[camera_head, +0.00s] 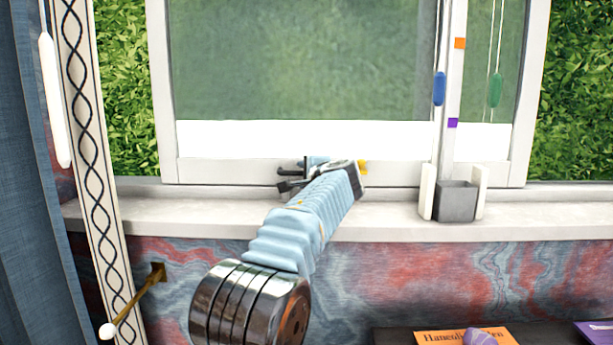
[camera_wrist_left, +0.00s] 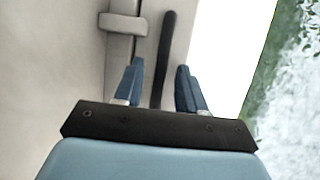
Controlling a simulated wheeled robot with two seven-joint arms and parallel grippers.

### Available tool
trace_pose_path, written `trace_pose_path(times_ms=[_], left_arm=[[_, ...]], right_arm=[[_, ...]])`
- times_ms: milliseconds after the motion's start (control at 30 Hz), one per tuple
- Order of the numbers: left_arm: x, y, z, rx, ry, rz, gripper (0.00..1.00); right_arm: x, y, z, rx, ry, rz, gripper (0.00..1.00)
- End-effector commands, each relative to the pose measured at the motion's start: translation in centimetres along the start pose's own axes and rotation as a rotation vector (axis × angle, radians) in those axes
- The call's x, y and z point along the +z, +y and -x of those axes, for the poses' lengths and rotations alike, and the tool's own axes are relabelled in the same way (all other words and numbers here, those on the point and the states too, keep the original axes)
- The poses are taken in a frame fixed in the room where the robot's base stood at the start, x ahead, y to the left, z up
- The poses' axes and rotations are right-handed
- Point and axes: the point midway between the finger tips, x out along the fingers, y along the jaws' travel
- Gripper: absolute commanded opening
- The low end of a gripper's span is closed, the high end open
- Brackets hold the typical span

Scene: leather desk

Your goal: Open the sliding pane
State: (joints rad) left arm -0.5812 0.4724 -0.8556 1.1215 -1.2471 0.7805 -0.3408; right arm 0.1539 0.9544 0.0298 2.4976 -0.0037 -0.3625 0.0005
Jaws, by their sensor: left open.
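The sliding pane (camera_head: 300,60) is a large glass panel in a pale frame, above the sill in the head view. Its lower rail (camera_head: 220,170) runs behind my left gripper (camera_head: 312,167). In the left wrist view my left gripper (camera_wrist_left: 160,75) is open. Its two blue fingers stand on either side of a dark, slim bar (camera_wrist_left: 168,38), which looks like a handle on the pale frame. I see gaps between the fingers and the bar; the depth between them is hard to judge. My right gripper is not in view.
A grey square holder (camera_head: 456,202) stands on the white sill (camera_head: 370,220) to the right. Blind cords with a blue tassel (camera_head: 439,89) and a green tassel (camera_head: 495,90) hang at the right. A blue curtain (camera_head: 25,150) hangs at the left. Books lie at bottom right.

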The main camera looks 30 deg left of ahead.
Motion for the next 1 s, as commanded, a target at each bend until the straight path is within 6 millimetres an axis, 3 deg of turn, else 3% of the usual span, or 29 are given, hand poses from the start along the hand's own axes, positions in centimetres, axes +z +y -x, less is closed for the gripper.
trace_pose_path(times_ms=[167,600,800,1000], left_arm=[[-0.1,0.2,1.6,-0.001,0.004,0.003,0.4],[-0.1,0.3,11.6,0.001,0.004,0.001,0.4],[0.0,0.1,13.6,0.001,0.001,0.0,0.4],[0.0,0.0,13.8,0.001,0.0,-0.001,0.4]], right_arm=[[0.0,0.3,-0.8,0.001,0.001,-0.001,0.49],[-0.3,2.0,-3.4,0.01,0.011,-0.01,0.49],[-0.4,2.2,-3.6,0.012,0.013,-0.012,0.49],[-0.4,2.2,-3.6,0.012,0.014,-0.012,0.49]])
